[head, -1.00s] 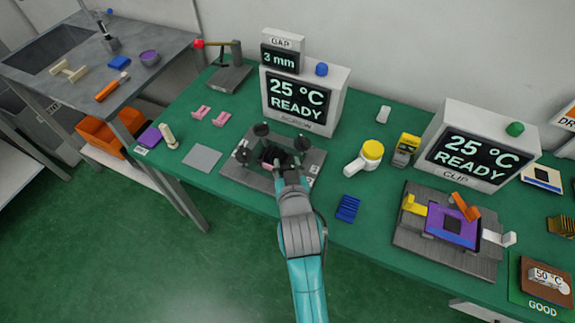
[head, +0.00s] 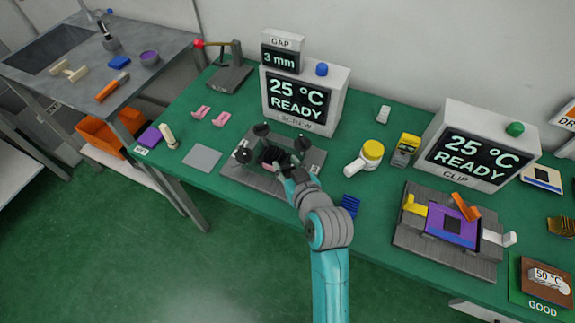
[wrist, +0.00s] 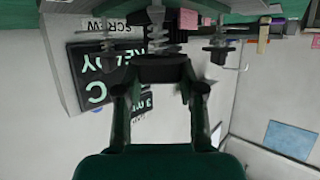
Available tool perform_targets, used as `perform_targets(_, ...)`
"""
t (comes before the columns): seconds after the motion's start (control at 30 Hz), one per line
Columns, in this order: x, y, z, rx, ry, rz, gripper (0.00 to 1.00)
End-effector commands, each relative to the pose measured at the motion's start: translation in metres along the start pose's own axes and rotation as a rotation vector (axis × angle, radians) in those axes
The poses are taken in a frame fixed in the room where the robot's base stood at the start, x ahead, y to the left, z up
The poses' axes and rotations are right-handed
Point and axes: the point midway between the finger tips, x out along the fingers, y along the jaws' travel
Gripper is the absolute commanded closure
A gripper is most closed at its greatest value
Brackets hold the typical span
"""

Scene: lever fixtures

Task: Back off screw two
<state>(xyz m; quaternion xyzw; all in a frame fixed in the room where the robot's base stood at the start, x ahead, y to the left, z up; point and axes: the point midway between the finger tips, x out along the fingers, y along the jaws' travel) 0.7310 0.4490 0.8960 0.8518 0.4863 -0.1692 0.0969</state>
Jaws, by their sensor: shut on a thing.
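The screw fixture is a grey plate (head: 240,176) on the green bench, in front of the "SCREW" display. Dark round knobs stand on it: one at the back (head: 261,129), one at the left (head: 243,155) and one at the right (head: 304,144). My gripper (head: 271,157) is low over the middle of the plate. In the wrist view my gripper (wrist: 160,85) is shut on a dark screw knob (wrist: 162,68), with a threaded, spring-like shaft (wrist: 157,30) beyond it. Another screw (wrist: 219,47) stands apart to its right. I cannot read which number the held screw has.
The display (head: 298,101) behind the fixture reads 25 °C READY, and the gap display (head: 280,58) reads 3 mm. A yellow-lidded white cup (head: 371,153) and a blue ribbed block (head: 348,207) are to the right. A grey square (head: 202,157) lies left.

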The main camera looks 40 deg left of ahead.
Motion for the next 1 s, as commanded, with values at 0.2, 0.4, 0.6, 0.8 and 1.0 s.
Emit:
perform_targets(0.2,0.0,0.0,0.002,0.001,-0.004,0.0,0.54)
perform_targets(0.4,0.0,0.0,0.001,0.001,-0.002,0.001,0.35)
perform_targets(0.6,-0.001,0.0,0.001,0.001,-0.001,0.001,0.35)
perform_targets(0.8,-0.019,0.001,0.0,0.002,0.001,0.003,0.35)
perform_targets(1.0,-0.059,0.001,0.001,0.002,0.0,0.004,0.35)
